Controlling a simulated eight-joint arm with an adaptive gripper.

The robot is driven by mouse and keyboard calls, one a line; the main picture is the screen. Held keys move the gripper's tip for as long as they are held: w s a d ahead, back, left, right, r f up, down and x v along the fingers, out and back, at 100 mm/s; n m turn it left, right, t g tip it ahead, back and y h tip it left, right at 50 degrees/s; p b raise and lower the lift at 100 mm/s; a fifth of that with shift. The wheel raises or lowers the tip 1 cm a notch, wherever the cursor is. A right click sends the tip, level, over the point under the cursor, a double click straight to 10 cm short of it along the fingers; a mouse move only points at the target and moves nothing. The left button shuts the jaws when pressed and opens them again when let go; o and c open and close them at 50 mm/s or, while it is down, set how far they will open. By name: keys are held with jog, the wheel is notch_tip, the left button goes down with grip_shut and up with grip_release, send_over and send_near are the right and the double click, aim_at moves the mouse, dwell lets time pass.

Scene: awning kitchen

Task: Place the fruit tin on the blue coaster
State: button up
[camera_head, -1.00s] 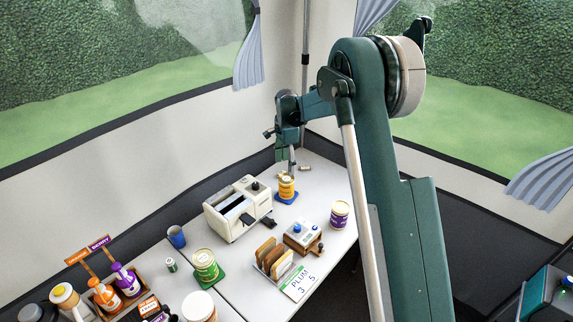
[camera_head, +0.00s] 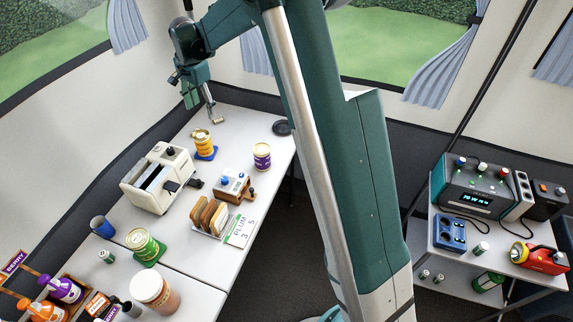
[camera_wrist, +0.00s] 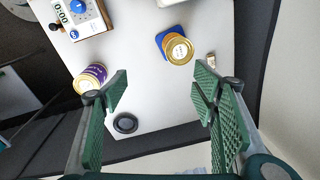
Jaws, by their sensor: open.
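A yellow tin (camera_head: 203,142) stands upright on the blue coaster (camera_head: 206,155) on the far part of the table. The same tin (camera_wrist: 179,50) and coaster (camera_wrist: 160,38) show in the wrist view. A purple tin with a white label (camera_head: 262,157) stands bare on the table to the right, and also shows in the wrist view (camera_wrist: 90,78). A green tin (camera_head: 143,243) is on a green coaster (camera_head: 150,257) nearer. I cannot read which is the fruit tin. My gripper (camera_wrist: 160,92) is open and empty, above the table and beyond the yellow tin, not touching it.
A toaster (camera_head: 158,180) stands left of the yellow tin. A timer box (camera_head: 233,183), a toast rack (camera_head: 210,216) and a "PLUM 3 5" card (camera_head: 238,231) are nearer. A black disc (camera_head: 281,128) lies at the far right.

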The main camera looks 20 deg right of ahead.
jog(key=s+d+r+n+t, duration=0.1)
jog(key=s+d+r+n, duration=0.15)
jog(key=s+r, duration=0.4)
jog(key=s+d+r+n+t, duration=0.1)
jog(key=s+d+r+n, duration=0.2)
jog(key=s, duration=0.7)
jog(key=s+d+r+n+t, duration=0.1)
jog(key=s+d+r, duration=0.2)
jog(key=s+r, duration=0.4)
jog(key=s+d+f+n+t, duration=0.1)
jog(key=s+d+f+n, duration=0.1)
jog(key=s, duration=1.1)
jog(key=s+d+f+n+t, duration=0.2)
jog(key=s+f+n, duration=0.1)
jog(key=s, duration=0.9)
jog(key=shift+s+f+n, duration=0.25)
jog(key=shift+s+n, duration=0.15)
jog(key=shift+n, duration=0.05)
